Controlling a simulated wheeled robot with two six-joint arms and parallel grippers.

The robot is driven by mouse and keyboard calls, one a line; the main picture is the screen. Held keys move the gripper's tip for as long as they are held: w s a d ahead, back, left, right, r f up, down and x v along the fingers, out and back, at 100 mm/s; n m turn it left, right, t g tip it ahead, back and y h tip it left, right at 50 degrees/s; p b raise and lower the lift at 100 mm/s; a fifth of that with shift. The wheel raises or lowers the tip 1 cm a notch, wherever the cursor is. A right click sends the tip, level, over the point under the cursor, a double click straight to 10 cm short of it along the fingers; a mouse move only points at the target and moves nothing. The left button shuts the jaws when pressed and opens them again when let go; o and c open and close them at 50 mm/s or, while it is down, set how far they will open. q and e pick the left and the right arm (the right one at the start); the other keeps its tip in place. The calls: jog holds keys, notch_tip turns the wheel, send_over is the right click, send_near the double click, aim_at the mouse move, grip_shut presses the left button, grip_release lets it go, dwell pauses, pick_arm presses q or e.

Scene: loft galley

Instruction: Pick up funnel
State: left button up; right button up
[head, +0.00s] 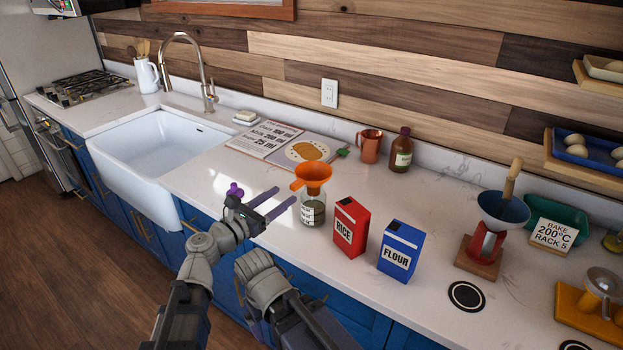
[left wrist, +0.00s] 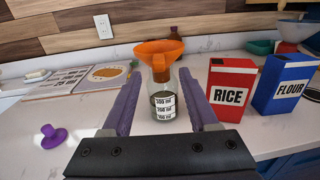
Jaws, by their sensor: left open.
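An orange funnel (head: 313,175) sits upright in the mouth of a clear measuring bottle (head: 312,208) on the white counter. In the left wrist view the funnel (left wrist: 159,52) stands above the bottle (left wrist: 164,100), which has volume labels and dark contents. My left gripper (head: 281,202) is open and empty, its purple fingers pointing at the bottle from the left. In the left wrist view its fingers (left wrist: 160,106) frame the bottle, below the funnel. My right gripper cannot be made out in the head view.
A red rice box (head: 351,228) and a blue flour box (head: 401,251) stand just right of the bottle. A purple knob-like object (left wrist: 54,136) lies left of it. An open recipe book (head: 283,146), copper mug (head: 369,146) and brown bottle (head: 401,152) are behind. The sink (head: 155,165) is left.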

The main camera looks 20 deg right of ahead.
aim_at(292, 187)
pick_arm(q)
jog(key=shift+r+p+x, duration=0.15)
jog(key=shift+p+x, duration=0.05)
jog(key=shift+x, duration=1.25)
jog(key=shift+r+p+x, duration=0.15)
jog(key=shift+x, duration=1.35)
jog(key=shift+a, duration=0.1)
grip_shut()
